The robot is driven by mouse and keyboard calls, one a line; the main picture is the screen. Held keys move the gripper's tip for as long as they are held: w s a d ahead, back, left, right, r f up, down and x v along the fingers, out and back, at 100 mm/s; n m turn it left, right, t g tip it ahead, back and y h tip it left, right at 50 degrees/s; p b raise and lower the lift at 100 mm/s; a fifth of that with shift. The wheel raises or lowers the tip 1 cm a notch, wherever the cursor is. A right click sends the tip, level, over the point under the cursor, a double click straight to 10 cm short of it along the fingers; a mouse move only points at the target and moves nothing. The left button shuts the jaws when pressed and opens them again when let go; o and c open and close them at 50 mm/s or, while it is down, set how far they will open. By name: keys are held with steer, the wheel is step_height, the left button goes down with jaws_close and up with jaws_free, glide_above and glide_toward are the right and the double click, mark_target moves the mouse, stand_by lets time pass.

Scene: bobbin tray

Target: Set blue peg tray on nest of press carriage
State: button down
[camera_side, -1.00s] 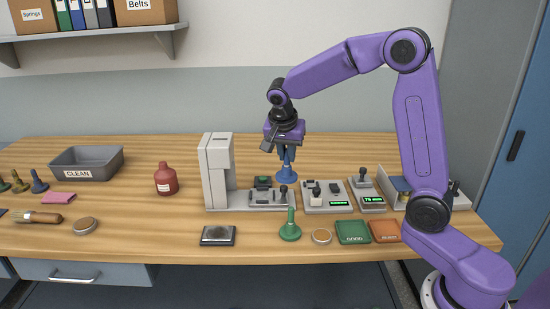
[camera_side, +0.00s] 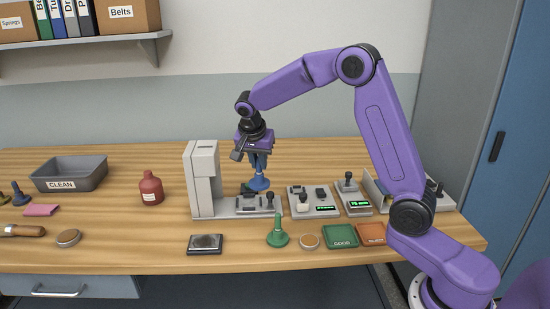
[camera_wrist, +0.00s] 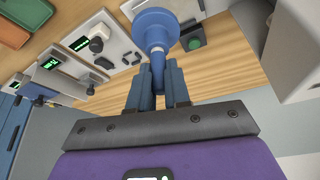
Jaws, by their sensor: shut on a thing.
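The blue peg tray (camera_side: 259,184) has a wide flared foot and a narrow stem. My gripper (camera_side: 259,156) is shut on the stem, foot downward, and the tray looks slightly tilted in the side view. In the wrist view the tray (camera_wrist: 157,28) sticks out past the fingers of my gripper (camera_wrist: 158,82). The grey press (camera_side: 202,180) stands just left of it, with its low carriage base (camera_side: 232,209) extending right in front of the tray. I cannot tell the gap between tray and carriage, and the nest is not clearly visible.
Consoles with knobs and green displays (camera_side: 315,198) stand right of the press. A green flared piece (camera_side: 278,234), a dark square plate (camera_side: 205,243) and green and orange mats (camera_side: 341,236) lie in front. A red bottle (camera_side: 151,190) stands left; the wood there is open.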

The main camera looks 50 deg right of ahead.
steer(key=w+f, duration=0.5)
steer(key=f, duration=0.2)
steer(key=shift+w+d+f, duration=0.3)
steer(key=shift+w+d, duration=0.1)
steer(key=shift+d, duration=0.05)
steer(key=shift+f, duration=0.85)
stand_by(0.7)
steer(key=c, duration=1)
jaws_free()
steer(key=v, duration=1.7)
steer(key=shift+s+a, duration=0.2)
steer(key=shift+a, duration=0.05)
